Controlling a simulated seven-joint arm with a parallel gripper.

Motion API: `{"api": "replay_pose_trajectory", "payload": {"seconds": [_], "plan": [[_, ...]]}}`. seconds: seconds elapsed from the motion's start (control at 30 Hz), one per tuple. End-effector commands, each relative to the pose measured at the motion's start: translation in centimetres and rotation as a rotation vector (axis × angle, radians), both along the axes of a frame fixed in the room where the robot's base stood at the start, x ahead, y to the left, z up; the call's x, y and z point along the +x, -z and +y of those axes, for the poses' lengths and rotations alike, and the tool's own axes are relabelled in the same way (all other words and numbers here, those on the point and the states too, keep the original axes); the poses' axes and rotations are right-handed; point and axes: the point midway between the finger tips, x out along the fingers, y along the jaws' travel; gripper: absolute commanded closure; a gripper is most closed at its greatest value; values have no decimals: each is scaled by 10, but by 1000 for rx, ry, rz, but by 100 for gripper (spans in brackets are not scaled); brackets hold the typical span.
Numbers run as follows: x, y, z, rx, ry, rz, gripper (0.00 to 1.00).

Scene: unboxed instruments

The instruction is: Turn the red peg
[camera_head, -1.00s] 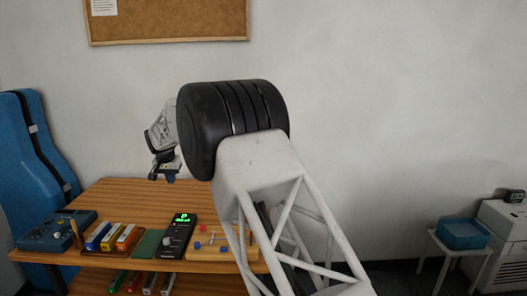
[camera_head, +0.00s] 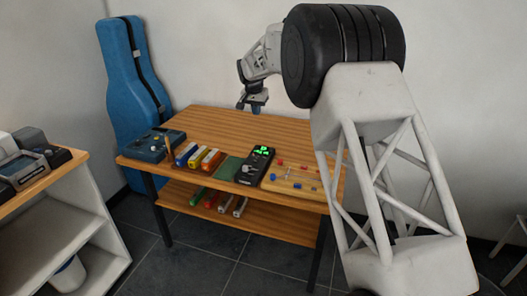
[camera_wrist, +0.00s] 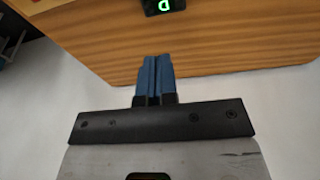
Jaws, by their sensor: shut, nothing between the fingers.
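A light wooden board (camera_head: 272,184) lies at the right end of the table, with small red and blue pegs on it. One red peg (camera_head: 280,162) shows near the board's back edge; other red spots are too small to tell apart well. My gripper (camera_head: 252,107) hangs in the air behind and above the table's instruments, well apart from the board. In the wrist view its two blue fingers (camera_wrist: 157,76) are together and empty.
On the table (camera_head: 232,122), left of the board, stand a black device with a green display (camera_head: 256,166), a green mat (camera_head: 229,168), several coloured blocks (camera_head: 197,157) and a blue box with knobs (camera_head: 153,146). The table's back is bare. A white shelf (camera_head: 70,220) stands left.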

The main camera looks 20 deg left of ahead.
Motion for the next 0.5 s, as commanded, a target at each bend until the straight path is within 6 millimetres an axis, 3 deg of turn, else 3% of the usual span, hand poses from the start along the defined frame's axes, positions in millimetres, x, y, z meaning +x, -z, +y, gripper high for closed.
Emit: {"api": "replay_pose_trajectory", "payload": {"seconds": [0.37,0.5], "plan": [[0,0,0,0,0,0,100],[0,2,-2,1,8,3,82]]}}
